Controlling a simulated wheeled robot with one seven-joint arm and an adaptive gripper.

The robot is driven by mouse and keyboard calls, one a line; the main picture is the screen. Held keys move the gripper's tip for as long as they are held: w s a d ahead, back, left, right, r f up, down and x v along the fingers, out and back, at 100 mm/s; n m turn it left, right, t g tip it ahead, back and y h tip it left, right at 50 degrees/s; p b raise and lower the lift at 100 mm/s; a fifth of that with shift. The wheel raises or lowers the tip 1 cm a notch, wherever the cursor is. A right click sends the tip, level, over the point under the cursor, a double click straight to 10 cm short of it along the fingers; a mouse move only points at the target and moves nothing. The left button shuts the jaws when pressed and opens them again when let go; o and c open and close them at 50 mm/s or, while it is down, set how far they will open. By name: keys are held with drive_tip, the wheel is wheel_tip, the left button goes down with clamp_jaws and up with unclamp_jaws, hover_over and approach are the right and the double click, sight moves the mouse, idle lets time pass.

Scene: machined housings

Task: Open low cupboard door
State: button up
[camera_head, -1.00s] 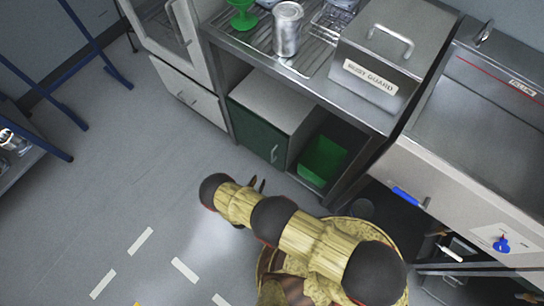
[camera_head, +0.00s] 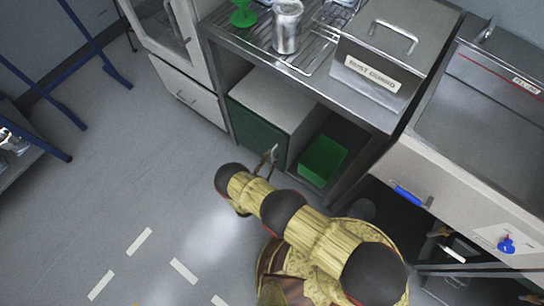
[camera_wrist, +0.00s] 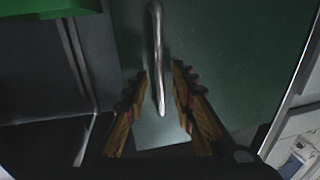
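The low cupboard is a grey-topped box under the steel bench, with a dark green door (camera_head: 252,130) on its front that looks closed. Its upright metal bar handle (camera_head: 274,153) is near the door's right edge. In the wrist view, the handle (camera_wrist: 158,50) hangs down between my fingers, in front of the green door (camera_wrist: 235,50). My gripper (camera_wrist: 160,75) is open, with one finger on each side of the handle's lower part and gaps showing on both sides. In the head view, my gripper (camera_head: 266,166) is at the door's lower right, partly hidden by my wrist.
A green bin (camera_head: 322,160) stands right of the cupboard. The steel bench (camera_head: 300,82) above carries a metal can (camera_head: 287,27) and a lidded box (camera_head: 395,50). The floor (camera_head: 140,180) left of my arm is clear.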

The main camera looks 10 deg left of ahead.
drive_tip(key=shift+x, duration=0.75)
drive_tip(key=c, duration=0.3)
clamp_jaws()
